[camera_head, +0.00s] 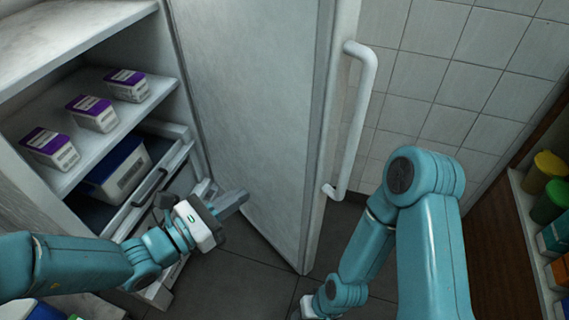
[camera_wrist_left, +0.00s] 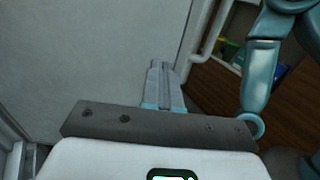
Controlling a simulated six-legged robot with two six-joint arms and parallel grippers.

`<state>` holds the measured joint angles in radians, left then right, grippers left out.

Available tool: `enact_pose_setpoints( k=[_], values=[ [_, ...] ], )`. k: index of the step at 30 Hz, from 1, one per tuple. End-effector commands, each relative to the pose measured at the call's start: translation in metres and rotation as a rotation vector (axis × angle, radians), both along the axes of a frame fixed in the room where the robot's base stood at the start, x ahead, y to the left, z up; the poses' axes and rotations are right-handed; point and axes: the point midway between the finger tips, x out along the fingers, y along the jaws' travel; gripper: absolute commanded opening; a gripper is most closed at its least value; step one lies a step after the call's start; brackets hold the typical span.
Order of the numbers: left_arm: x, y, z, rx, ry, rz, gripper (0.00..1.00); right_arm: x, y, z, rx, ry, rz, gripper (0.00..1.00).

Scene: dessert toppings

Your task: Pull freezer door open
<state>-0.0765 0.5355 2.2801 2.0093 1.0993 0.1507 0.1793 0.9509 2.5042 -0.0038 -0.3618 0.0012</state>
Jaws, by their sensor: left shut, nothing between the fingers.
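The freezer door (camera_head: 255,110) stands open, swung out from the freezer (camera_head: 165,60) at left, with its pale inner face toward me. Its white bar handle (camera_head: 357,120) is on the far right side of the door. My left gripper (camera_head: 240,197) is shut and empty, low in front of the inner face; I cannot tell whether it touches. In the left wrist view its closed fingers (camera_wrist_left: 160,72) point toward the door face (camera_wrist_left: 90,60). My right arm reaches down at bottom right; its gripper is cut off by the lower edge.
Purple-and-white cartons (camera_head: 92,113) sit on a freezer shelf. Below are a blue-lidded white bin (camera_head: 118,170) and a drawer front with a dark handle. A wooden shelf rack (camera_head: 520,215) with coloured jars stands at right. Dark tiled floor (camera_head: 235,265) lies clear below the door.

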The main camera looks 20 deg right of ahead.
Motion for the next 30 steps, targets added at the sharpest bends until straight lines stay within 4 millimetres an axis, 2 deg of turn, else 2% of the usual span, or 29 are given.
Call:
enact_pose_setpoints(
  k=[9,15,21,30],
  values=[
    [0.03,-0.063,-0.003,-0.002,-0.003,-0.007,0.0,0.003,-0.003,-0.017,-0.002,-0.004,-0.013,0.43],
    [0.047,-0.095,-0.002,-0.002,-0.002,-0.007,0.0,0.005,-0.005,-0.024,-0.004,-0.008,-0.02,0.43],
    [0.056,-0.111,-0.001,-0.001,-0.002,-0.007,0.0,0.006,-0.006,-0.027,-0.004,-0.01,-0.024,0.43],
    [0.058,-0.114,0.0,-0.001,0.0,-0.005,0.0,0.006,-0.006,-0.027,-0.004,-0.011,-0.024,0.43]
  ],
)
